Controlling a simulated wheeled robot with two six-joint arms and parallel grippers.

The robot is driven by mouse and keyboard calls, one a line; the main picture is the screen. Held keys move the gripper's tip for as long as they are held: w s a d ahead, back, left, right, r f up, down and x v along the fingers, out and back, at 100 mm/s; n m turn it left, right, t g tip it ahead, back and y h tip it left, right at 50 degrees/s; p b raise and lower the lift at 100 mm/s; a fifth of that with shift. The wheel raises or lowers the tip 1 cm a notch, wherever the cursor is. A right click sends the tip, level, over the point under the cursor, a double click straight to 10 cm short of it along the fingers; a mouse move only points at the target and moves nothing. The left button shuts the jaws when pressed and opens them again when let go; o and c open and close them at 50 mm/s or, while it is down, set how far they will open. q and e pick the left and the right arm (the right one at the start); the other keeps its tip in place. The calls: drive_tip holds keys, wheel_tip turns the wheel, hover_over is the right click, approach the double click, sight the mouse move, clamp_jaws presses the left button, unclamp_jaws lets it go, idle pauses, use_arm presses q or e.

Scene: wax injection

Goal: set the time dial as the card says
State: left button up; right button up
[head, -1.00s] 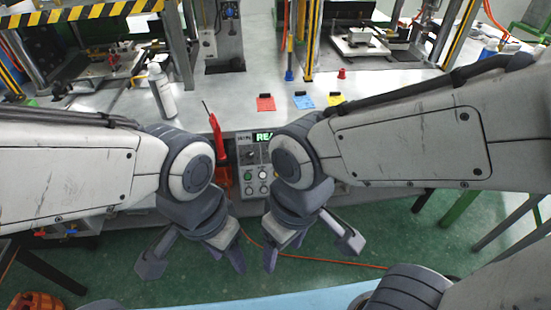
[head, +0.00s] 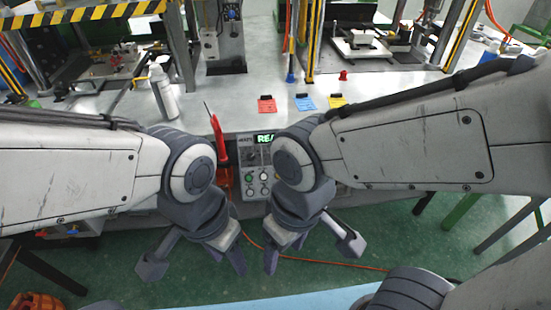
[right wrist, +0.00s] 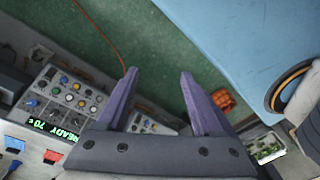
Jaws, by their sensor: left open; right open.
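The grey control panel (head: 257,172) is on the front of the bench, partly hidden by my right arm. The right wrist view shows its knobs and buttons (right wrist: 70,95) and a lit green display (right wrist: 52,124) that seems to read "READY 70". I cannot tell which knob is the time dial.
A red-handled tool (head: 217,130) stands beside the panel. A white bottle (head: 162,92) is on the bench (head: 215,103) at the left. Machines with striped frames stand behind. An orange cable (head: 320,262) crosses the green floor. A blue surface (head: 290,303) lies in the foreground.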

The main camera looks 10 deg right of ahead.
idle(0.4)
drive_tip(key=w+a+f+m+t+y+b, duration=0.1)
drive_tip(key=w+a+f+t+y+b, duration=0.2)
drive_tip(key=w+f+b, duration=0.5)
drive_tip(key=m+t+h+b, duration=0.3)
drive_tip(key=m+t+b, duration=0.2)
drive_tip(key=t+b, duration=1.35)
approach(273, 155)
drive_tip(key=w+r+g+b, duration=0.1)
drive_tip(key=w, duration=0.1)
drive_tip(key=w+g+b, duration=0.1)
drive_tip(key=w, duration=0.2)
drive_tip(key=w+r+g+b, duration=0.1)
drive_tip(key=w+b, duration=0.1)
drive_tip(key=w, duration=0.1)
drive_tip(key=shift+r+g, duration=0.25)
drive_tip(key=shift+r, duration=0.05)
clamp_jaws()
